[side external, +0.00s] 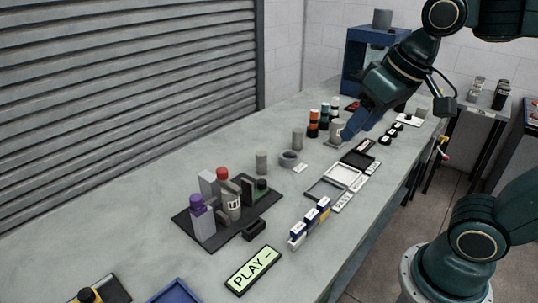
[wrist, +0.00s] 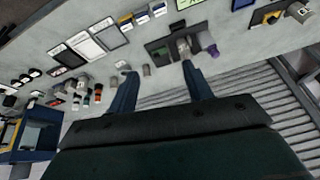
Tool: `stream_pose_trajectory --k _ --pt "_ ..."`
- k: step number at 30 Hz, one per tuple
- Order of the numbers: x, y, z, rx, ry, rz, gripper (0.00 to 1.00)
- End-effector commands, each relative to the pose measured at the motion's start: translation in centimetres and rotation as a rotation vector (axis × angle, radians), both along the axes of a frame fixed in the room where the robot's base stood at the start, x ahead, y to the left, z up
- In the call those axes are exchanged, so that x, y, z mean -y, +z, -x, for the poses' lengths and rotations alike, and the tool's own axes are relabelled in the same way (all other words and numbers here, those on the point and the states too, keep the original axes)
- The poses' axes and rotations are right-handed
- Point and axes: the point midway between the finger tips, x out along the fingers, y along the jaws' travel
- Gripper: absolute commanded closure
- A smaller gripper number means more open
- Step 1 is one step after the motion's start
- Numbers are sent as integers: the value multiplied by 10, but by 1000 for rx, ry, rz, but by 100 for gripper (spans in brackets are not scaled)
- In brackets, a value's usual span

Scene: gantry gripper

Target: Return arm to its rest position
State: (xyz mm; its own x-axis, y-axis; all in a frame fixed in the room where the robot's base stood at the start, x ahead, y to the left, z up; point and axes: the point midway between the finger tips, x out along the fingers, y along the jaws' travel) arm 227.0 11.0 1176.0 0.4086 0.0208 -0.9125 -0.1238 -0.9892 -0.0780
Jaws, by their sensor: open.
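My gripper (side external: 350,136) is at the end of my dark green arm, over the far half of the long grey bench (side external: 130,190). Its blue fingers point down toward the bench top. In the wrist view my gripper (wrist: 159,72) shows two blue fingers spread wide apart, with nothing held between them. A grey cylinder (side external: 335,128) stands close beside the fingertips in the side view; I cannot tell whether they touch. No rest position is marked in either view.
Orange-and-black cylinders (side external: 313,124) stand left of my gripper, and a blue frame (side external: 354,62) rises behind it. Flat trays (side external: 325,190) lie nearer, then a black base (side external: 185,222) with blocks and a PLAY sign (side external: 253,269). A shutter wall (side external: 110,90) runs along the left.

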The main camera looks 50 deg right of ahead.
Motion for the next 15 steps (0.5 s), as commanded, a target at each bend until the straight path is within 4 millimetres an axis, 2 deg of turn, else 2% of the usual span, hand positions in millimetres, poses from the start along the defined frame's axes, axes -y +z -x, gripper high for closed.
stream_pose_trajectory --k 1,6,15 --pt "3 -5 11 16 19 13 50" --pt "9 -21 35 52 81 54 50" --pt "12 -32 49 72 122 83 50"
